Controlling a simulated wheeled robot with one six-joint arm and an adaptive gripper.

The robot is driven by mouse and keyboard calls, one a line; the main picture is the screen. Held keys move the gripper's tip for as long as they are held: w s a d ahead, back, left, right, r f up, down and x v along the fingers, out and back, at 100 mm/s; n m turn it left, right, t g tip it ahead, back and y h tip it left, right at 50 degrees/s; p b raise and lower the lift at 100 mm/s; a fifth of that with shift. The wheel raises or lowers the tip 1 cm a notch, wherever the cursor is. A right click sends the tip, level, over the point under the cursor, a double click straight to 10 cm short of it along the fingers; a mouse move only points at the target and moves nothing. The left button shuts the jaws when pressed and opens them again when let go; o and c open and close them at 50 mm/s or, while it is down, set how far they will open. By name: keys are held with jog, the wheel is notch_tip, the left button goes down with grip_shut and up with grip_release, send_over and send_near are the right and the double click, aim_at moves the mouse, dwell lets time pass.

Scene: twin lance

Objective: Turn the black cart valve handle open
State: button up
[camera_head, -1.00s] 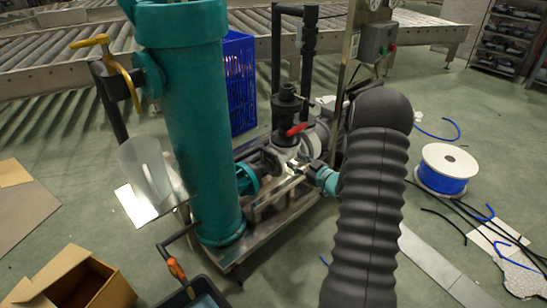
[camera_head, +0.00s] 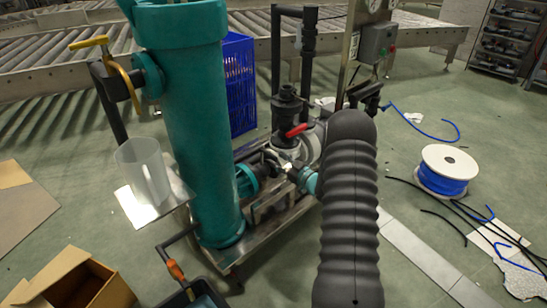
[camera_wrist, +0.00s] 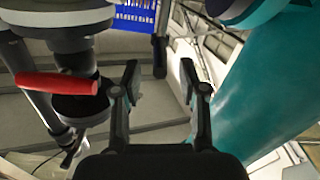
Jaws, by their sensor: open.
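In the wrist view a short black bar (camera_wrist: 159,56), which looks like the black valve handle, stands upright between and beyond my fingertips. It appears apart from both fingers, and its depth is hard to judge. My gripper (camera_wrist: 160,75) is open and empty, with one finger on each side of the bar. In the head view I cannot pick out the black handle for sure among the dark fittings. The cart's teal column (camera_head: 195,130) stands left of its black pipework (camera_head: 287,105). My ribbed sleeve hides part of the cart's right side.
A red lever (camera_wrist: 55,83) is close at left in the wrist view, and the teal column (camera_wrist: 270,85) is close at right. The head view shows a blue crate (camera_head: 238,85) behind, a clear jug (camera_head: 142,165) on a side plate, and a cable spool (camera_head: 445,168) at right.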

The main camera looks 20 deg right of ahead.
aim_at(273, 155)
jog(key=shift+x, duration=1.7)
grip_shut()
